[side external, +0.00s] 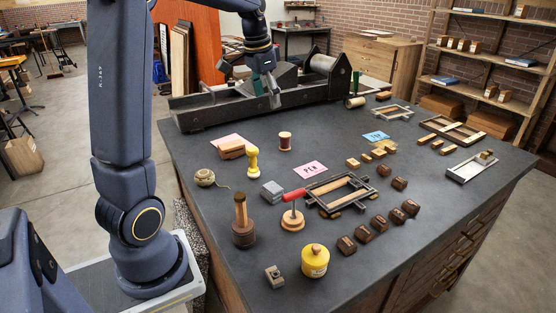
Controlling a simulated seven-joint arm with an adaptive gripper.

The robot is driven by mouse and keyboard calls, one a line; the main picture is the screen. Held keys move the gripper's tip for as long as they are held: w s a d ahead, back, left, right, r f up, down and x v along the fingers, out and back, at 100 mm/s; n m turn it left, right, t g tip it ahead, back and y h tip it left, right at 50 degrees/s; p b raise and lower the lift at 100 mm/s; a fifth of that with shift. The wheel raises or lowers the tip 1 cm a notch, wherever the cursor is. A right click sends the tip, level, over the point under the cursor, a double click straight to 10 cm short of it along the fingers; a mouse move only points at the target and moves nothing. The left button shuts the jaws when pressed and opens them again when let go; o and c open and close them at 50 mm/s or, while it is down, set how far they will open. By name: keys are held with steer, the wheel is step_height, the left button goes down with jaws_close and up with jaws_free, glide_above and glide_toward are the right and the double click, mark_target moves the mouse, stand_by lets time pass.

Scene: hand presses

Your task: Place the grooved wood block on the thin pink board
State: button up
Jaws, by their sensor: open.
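A second thin pink piece (310,168) with dark letters lies flat further right. My gripper (268,98) is open above the far part of the bench, in front of the black press, behind and to the right of the block. Nothing shows between its fingers, though they are small here.
A long black press (300,92) stands along the back edge. A twine ball (205,177), a metal frame (340,192) and several dark blocks lie nearer the front. Bare bench shows left of the block.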

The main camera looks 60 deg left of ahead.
steer(key=s+d+r+t, duration=0.2)
steer(key=s+d, duration=0.4)
steer(key=d, duration=0.6)
steer(key=s+d+f+t, duration=0.1)
steer(key=s+d+f, duration=0.3)
steer(key=s+d, duration=0.5)
steer(key=shift+s+d+f+h, duration=0.2)
steer(key=shift+s+h, duration=0.2)
steer(key=shift+s, duration=0.25)
